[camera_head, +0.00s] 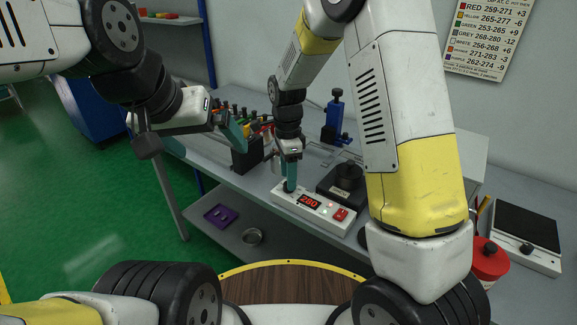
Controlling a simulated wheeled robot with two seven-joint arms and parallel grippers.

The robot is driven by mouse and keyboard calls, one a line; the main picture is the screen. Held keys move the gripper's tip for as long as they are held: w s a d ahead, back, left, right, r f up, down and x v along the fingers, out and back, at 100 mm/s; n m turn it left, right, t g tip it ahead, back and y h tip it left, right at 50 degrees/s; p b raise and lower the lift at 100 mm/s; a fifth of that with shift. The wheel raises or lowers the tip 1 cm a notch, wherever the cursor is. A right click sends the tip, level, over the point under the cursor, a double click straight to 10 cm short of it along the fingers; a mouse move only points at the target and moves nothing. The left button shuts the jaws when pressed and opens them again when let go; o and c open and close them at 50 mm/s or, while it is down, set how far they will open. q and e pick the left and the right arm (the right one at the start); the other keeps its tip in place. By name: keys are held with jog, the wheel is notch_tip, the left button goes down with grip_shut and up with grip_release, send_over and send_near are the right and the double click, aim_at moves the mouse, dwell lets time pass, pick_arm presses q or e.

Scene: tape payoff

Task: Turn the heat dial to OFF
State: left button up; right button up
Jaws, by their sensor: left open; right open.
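The white control box (325,214) lies on the grey workbench and has a red display (309,202) reading 260 and a red rocker switch (341,214). A dark dial (289,187) is at its left end, mostly hidden by my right gripper. My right gripper (290,180) points down with its teal fingers at the dial; I cannot tell whether they touch it. It is open. My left gripper (236,138) is open and empty, further left near the bench's left edge, apart from the control box.
A black block (247,155) with colored-handled tools stands behind my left gripper. A lower shelf holds a purple tray (220,215).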

jog(key=shift+f, duration=0.95)
grip_shut()
